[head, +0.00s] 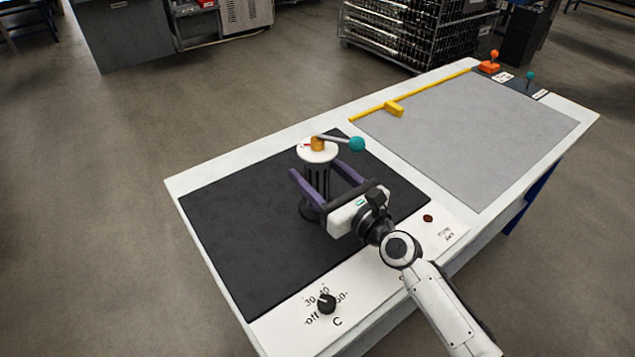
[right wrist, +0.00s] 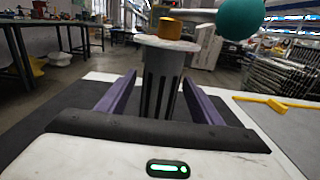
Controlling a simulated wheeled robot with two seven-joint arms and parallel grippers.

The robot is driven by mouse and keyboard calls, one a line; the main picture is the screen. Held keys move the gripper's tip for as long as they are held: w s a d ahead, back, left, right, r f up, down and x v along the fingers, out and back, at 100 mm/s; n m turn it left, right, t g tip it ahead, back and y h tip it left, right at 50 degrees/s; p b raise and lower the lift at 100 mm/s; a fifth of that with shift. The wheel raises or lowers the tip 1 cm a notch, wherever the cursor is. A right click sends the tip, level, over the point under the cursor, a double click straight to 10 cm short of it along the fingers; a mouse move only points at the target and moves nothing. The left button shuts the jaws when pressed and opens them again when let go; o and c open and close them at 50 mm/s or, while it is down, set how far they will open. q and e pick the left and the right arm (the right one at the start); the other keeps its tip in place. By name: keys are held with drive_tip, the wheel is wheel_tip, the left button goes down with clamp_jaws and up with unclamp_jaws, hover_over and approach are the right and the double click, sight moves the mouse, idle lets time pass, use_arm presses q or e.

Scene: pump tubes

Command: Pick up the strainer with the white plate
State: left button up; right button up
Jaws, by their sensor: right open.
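The strainer (head: 316,182) stands upright on the black mat (head: 250,235). It has a dark slotted body, a white round plate (head: 309,153) on top, a brass-coloured piece and a lever with a teal ball (head: 356,144). My right gripper (head: 314,172) is open, its two purple fingers on either side of the slotted body, below the plate. In the right wrist view the strainer (right wrist: 161,85) stands between the open fingers (right wrist: 160,92), with a gap on each side. My left gripper is not in view.
A grey mat (head: 470,135) covers the right part of the white table (head: 215,170), with a yellow bar (head: 394,108) along its far left edge. Joysticks with orange (head: 494,54) and teal (head: 530,76) knobs stand at the far end. A black dial (head: 326,303) is at the front.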

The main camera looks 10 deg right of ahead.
drive_tip(key=shift+c, duration=0.5)
drive_tip(key=shift+r, duration=0.1)
drive_tip(key=c, duration=1.4)
